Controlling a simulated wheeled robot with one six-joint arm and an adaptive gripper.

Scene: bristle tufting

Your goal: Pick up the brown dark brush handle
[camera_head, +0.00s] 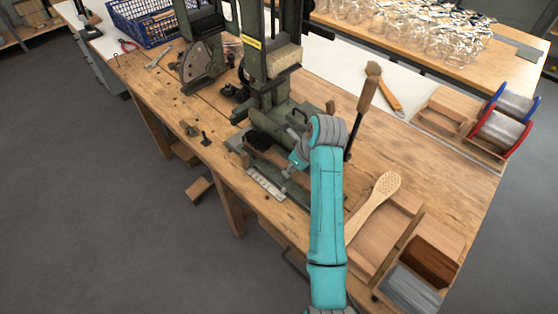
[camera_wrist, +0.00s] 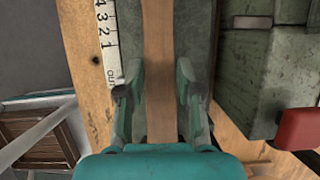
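A brush with dark bristles (camera_head: 258,141) and a brown wooden handle (camera_head: 270,156) lies on the base of the green machine in the head view. In the wrist view the handle (camera_wrist: 160,65) runs straight up the middle as a long brown strip. My gripper (camera_wrist: 160,82) has one finger on each side of this handle. The gap between fingers and handle is very small, and I cannot tell whether they touch it. In the head view my gripper (camera_head: 291,166) is at the handle's right end, partly hidden by my arm.
The green machine (camera_head: 272,95) stands close behind my gripper. A numbered ruler strip (camera_head: 266,184) lies in front. A pale wooden brush (camera_head: 375,200) and wooden trays (camera_head: 385,238) are to the right. A dark upright tool (camera_head: 362,110) stands behind my arm.

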